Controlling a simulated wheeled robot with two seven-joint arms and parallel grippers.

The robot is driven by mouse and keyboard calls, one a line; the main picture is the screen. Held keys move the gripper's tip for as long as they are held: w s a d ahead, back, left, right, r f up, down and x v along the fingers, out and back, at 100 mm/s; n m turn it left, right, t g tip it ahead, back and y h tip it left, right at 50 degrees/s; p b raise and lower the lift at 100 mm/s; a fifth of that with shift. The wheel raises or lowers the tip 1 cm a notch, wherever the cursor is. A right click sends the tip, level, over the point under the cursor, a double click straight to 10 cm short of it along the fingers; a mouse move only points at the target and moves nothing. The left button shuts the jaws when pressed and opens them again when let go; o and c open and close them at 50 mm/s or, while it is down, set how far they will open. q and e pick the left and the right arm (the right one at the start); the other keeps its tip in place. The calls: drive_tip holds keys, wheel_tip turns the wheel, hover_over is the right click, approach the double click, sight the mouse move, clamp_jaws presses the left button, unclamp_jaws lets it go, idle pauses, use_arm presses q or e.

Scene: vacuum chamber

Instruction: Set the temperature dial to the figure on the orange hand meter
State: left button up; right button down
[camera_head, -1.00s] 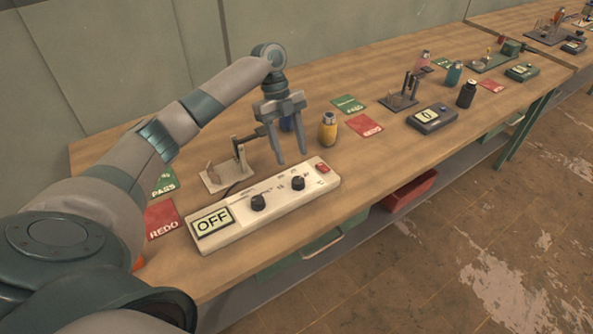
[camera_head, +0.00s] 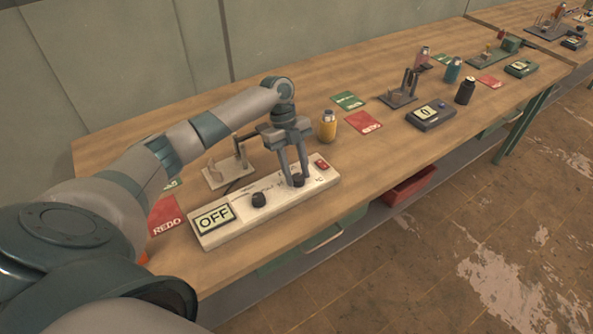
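The white control box (camera_head: 235,232) lies along the front of the bench. Its display (camera_head: 213,219) reads OFF. It has a left black dial (camera_head: 259,200), a right black dial (camera_head: 298,180) and a red switch (camera_head: 321,164). The dial labels are too small to read. My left gripper (camera_head: 296,181) points down at the right dial, its fingers apart with the dial between their tips. I cannot tell whether they touch it. A bit of orange (camera_head: 144,258), possibly the hand meter, shows beside my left arm; no figure is visible. My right gripper is out of view.
A small stand (camera_head: 222,172) is behind the box. A REDO card (camera_head: 165,216) is left of the box. Another meter (camera_head: 431,116) stands further right.

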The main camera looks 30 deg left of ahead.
use_arm(q)
drive_tip(key=c, duration=0.5)
drive_tip(key=shift+c, duration=0.2)
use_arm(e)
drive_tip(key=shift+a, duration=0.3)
use_arm(q)
drive_tip(key=shift+r, duration=0.1)
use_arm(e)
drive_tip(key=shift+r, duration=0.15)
use_arm(q)
drive_tip(key=n+t+p, duration=0.1)
drive_tip(key=n+p, duration=0.3)
drive_tip(key=shift+s+r+n+t+p, duration=0.15)
drive_tip(key=shift+s+n+t+p, duration=0.05)
drive_tip(key=shift+n+t+p, duration=0.2)
drive_tip(key=n+t+p, duration=0.1)
drive_tip(key=n+p, duration=0.1)
drive_tip(key=n, duration=0.1)
drive_tip(key=shift+p, duration=0.3)
drive_tip(key=shift+n+t, duration=0.3)
drive_tip(key=shift+n, duration=0.2)
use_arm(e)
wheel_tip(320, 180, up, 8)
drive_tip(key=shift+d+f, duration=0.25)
use_arm(q)
drive_tip(key=shift+f, duration=0.2)
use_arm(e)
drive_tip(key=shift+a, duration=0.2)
